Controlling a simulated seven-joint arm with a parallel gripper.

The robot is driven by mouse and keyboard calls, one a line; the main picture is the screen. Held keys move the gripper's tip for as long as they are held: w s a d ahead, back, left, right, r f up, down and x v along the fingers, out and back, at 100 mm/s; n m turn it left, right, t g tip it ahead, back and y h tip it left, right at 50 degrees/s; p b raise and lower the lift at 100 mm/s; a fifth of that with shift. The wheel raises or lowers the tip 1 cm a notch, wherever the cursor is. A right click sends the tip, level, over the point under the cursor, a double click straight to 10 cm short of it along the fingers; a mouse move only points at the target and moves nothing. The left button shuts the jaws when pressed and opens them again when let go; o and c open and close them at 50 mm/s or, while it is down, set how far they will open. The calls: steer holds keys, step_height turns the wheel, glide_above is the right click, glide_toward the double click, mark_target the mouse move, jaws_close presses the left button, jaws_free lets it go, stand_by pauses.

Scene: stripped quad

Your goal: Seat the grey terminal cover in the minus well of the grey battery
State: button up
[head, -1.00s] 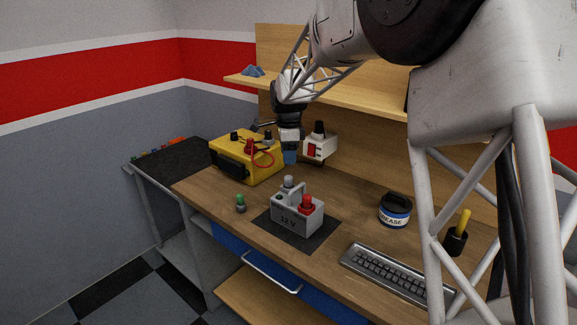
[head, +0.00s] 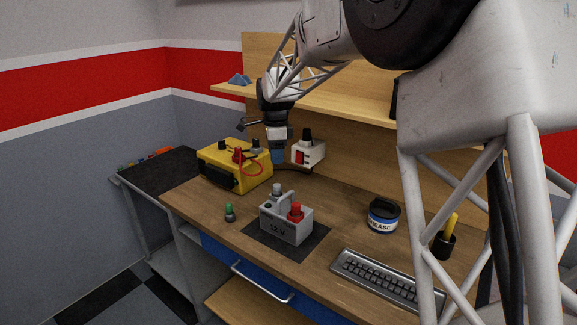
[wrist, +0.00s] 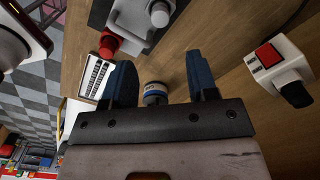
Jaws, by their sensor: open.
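The grey battery (head: 286,226), marked 12 V, stands on a dark mat near the bench's front. A grey terminal cover (head: 277,189) stands upright at its back left, beside the handle. How deep it sits in the well I cannot tell. A red cover (head: 296,211) is on the right end. In the wrist view the battery (wrist: 138,22) is at the top edge, with the grey cover (wrist: 160,14) and red cover (wrist: 107,45). My gripper (head: 278,158) is open and empty, above and behind the battery. Its blue fingers (wrist: 162,82) are wide apart.
A yellow box (head: 235,166) with a red cable and a white box with a red switch (head: 308,152) stand at the back. A green-topped grey piece (head: 229,212) is left of the battery.

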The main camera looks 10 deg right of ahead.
steer(key=s+d+r+n, duration=0.2)
steer(key=s+n, duration=0.1)
steer(key=s, duration=0.5)
steer(key=s+d+r+n+t, duration=0.1)
steer(key=s+d+r+n, duration=0.15)
steer(key=s, duration=0.55)
steer(key=s+d+r+n, duration=0.1)
steer(key=s+n, duration=0.2)
steer(key=s, duration=0.6)
steer(key=s+d+f+n, duration=0.1)
steer(key=s+f+n, duration=0.2)
steer(key=s, duration=0.8)
steer(key=s+d+f+n+t, duration=0.1)
steer(key=s+n, duration=0.5)
steer(key=s, duration=0.6)
steer(key=shift+d+f+t, duration=0.3)
steer(key=shift+d+f, duration=0.35)
steer(key=shift+f, duration=0.25)
steer(key=shift+s, duration=0.1)
